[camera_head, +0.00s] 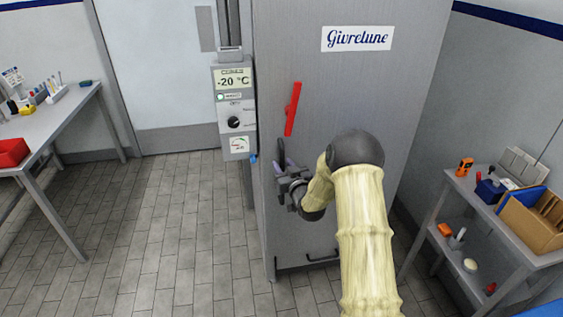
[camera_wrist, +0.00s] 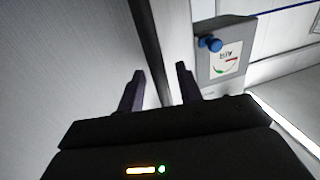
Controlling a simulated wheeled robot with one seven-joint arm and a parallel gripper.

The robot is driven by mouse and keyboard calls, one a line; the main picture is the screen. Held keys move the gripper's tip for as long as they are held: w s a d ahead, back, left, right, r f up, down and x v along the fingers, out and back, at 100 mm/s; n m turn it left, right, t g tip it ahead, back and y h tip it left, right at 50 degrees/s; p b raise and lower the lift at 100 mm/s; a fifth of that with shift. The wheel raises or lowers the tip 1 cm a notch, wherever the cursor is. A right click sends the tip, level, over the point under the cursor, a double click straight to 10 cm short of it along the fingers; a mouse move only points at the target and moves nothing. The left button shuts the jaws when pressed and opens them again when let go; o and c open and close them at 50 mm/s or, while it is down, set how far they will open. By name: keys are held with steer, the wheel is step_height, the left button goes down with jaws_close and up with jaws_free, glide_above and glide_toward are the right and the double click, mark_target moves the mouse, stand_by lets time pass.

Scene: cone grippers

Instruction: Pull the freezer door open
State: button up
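My gripper (camera_head: 284,161) is below the red handle, close to the door's left edge. In the wrist view my gripper (camera_wrist: 160,72) has its two dark fingers apart. A dark strip (camera_wrist: 150,40) runs between them, beside the pale door surface (camera_wrist: 70,60). I cannot tell whether the fingers touch it. The red handle does not show in the wrist view. I cannot tell whether the door is ajar.
A control box (camera_head: 234,110) reading -20 °C stands left of the door; its gauge (camera_wrist: 224,62) and blue knob (camera_wrist: 210,43) show in the wrist view. A dark bar (camera_head: 322,257) is low on the door. A cart (camera_head: 480,215) stands right, a bench (camera_head: 60,115) left. Floor at left is clear.

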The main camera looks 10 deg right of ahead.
steer(key=shift+w+a, duration=0.1)
steer(key=shift+w, duration=0.65)
steer(key=shift+a, duration=0.1)
jaws_close()
